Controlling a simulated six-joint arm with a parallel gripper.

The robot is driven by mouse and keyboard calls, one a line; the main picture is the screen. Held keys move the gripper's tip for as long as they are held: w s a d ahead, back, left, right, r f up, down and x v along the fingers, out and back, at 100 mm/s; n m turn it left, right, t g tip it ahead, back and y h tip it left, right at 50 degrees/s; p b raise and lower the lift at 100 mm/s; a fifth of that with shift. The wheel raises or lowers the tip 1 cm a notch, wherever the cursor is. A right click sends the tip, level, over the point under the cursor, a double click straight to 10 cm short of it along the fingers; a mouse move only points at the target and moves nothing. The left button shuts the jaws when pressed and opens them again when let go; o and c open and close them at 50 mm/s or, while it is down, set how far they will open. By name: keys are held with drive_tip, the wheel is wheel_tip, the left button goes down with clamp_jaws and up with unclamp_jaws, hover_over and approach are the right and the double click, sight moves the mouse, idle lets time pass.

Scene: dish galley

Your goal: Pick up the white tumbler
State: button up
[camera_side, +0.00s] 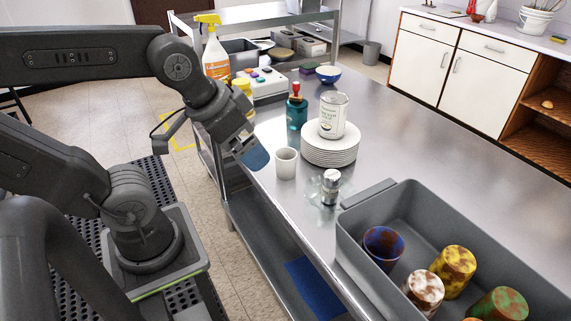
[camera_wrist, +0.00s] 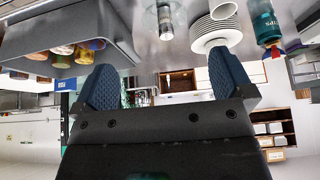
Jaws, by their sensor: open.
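The white tumbler (camera_side: 286,163) stands upright near the counter's left edge, in front of a stack of white plates. In the wrist view, which is upside down, the white tumbler (camera_wrist: 223,8) shows at the top edge, partly cut off. My gripper (camera_side: 253,155) is just left of the tumbler and slightly above it, apart from it. In the wrist view its two blue finger pads (camera_wrist: 160,78) are spread wide with nothing between them.
A teal bottle (camera_side: 297,112) stands behind the tumbler; a metal-topped glass shaker (camera_side: 330,187) stands at front right. A grey crate (camera_side: 372,267) holds several colourful cups. A spray bottle (camera_side: 215,58) is farther back.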

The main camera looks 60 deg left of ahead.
idle(0.4)
drive_tip(key=shift+c, duration=0.7)
drive_tip(key=n+g+y, duration=0.2)
drive_tip(key=n+y, duration=0.1)
drive_tip(key=n, duration=0.5)
hover_over(286, 164)
drive_tip(key=s+d, duration=0.1)
drive_tip(key=s, duration=0.1)
wheel_tip(286, 164, down, 8)
drive_tip(key=x, duration=1.4)
drive_tip(key=shift+s+a, duration=0.15)
drive_tip(key=shift+a, duration=0.05)
